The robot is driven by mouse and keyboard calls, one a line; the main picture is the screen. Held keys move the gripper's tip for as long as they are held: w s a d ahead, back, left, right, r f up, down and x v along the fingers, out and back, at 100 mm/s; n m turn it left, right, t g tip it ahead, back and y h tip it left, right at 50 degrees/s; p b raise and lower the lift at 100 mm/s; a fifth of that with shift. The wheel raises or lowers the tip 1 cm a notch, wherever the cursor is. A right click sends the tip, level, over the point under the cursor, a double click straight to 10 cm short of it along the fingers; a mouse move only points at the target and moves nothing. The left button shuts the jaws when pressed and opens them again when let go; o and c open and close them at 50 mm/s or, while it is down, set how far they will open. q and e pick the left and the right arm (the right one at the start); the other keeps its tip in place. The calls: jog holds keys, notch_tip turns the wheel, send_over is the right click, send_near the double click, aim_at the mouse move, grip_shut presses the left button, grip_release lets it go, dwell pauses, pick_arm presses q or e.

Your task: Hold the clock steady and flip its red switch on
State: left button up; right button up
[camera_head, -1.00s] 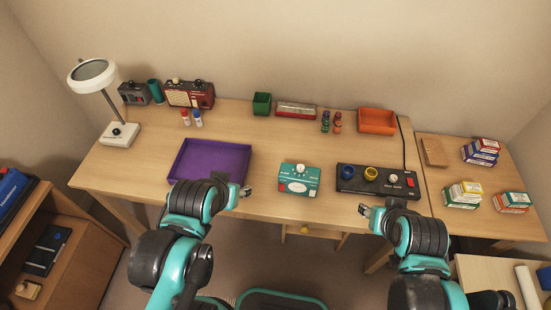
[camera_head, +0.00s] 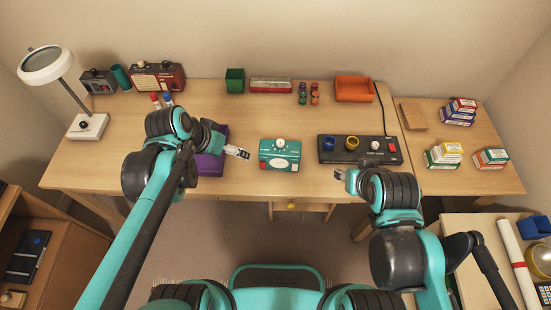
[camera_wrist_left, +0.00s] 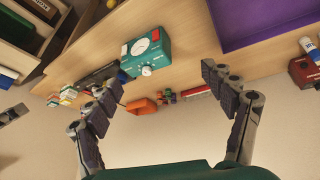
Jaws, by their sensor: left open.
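The clock (camera_head: 280,155) is a teal box with a white round dial, a white knob on top and a small red switch (camera_head: 264,165) at the left of its front. It stands upright on the desk, and shows upside down in the left wrist view (camera_wrist_left: 147,52), red switch (camera_wrist_left: 124,50) included. My left gripper (camera_head: 238,152) is open and empty, just left of the clock and apart from it. In the left wrist view its fingers (camera_wrist_left: 160,76) are spread, with the clock beyond them. My right gripper (camera_head: 340,174) is at the desk's front edge, right of the clock; its jaw opening is unclear.
A black panel (camera_head: 360,159) with blue and yellow rings, a white knob and a red switch lies right of the clock. A purple tray (camera_head: 208,165) is to the left, partly hidden by my left arm. The desk (camera_head: 270,115) is clear behind the clock.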

pick_arm(q)
jog(key=w+d+f+m+g+h+b, duration=0.35)
jog(key=w+f+m+h, duration=0.2)
jog(key=w+f, duration=0.4)
jog(key=m+g+h+b, duration=0.1)
jog(key=m+h+b, duration=0.2)
jog(key=m, duration=0.5)
send_near(277, 158)
jog(key=w+f, duration=0.4)
jog(key=f, duration=0.1)
jog(key=shift+s+a+f+h, duration=0.15)
jog(key=shift+a+f+h, duration=0.05)
jog(key=shift+f+h, duration=0.15)
jog(key=shift+d+f+m+b, duration=0.25)
jog(key=shift+d+f+b, duration=0.05)
jog(key=b+x, duration=0.3)
jog(key=x, duration=0.6)
jog(key=shift+s, duration=0.2)
jog(key=shift+w+d+f, duration=0.1)
jog(key=shift+w+f, duration=0.05)
jog(key=shift+f, duration=0.1)
jog(key=shift+d+r, duration=0.15)
jog(key=shift+r, duration=0.1)
jog(key=c, duration=0.7)
